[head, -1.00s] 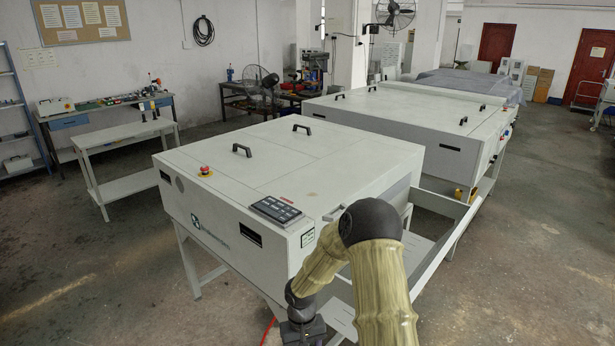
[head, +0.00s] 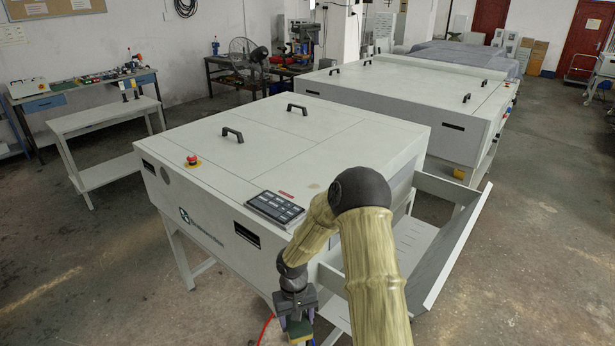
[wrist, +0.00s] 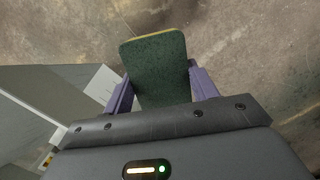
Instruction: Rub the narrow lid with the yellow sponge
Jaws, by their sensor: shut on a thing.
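My gripper (head: 299,322) is low in front of the near machine, at the bottom of the head view. It is shut on the sponge (head: 299,331), which shows green with some yellow. In the wrist view, the sponge (wrist: 158,68) is a dark green pad with a thin yellow edge, held between the purple fingers of my gripper (wrist: 160,88). The near machine's pale top (head: 300,150) has panels split by thin seams and two black handles (head: 232,134). I cannot tell for certain which panel is the narrow lid. The sponge is apart from the top.
A black keypad (head: 274,208) and a red button (head: 192,159) sit on the near machine's top. A pale tray (head: 455,250) juts from its right side. A second machine (head: 400,95) stands behind. Open floor (head: 90,270) lies at the left.

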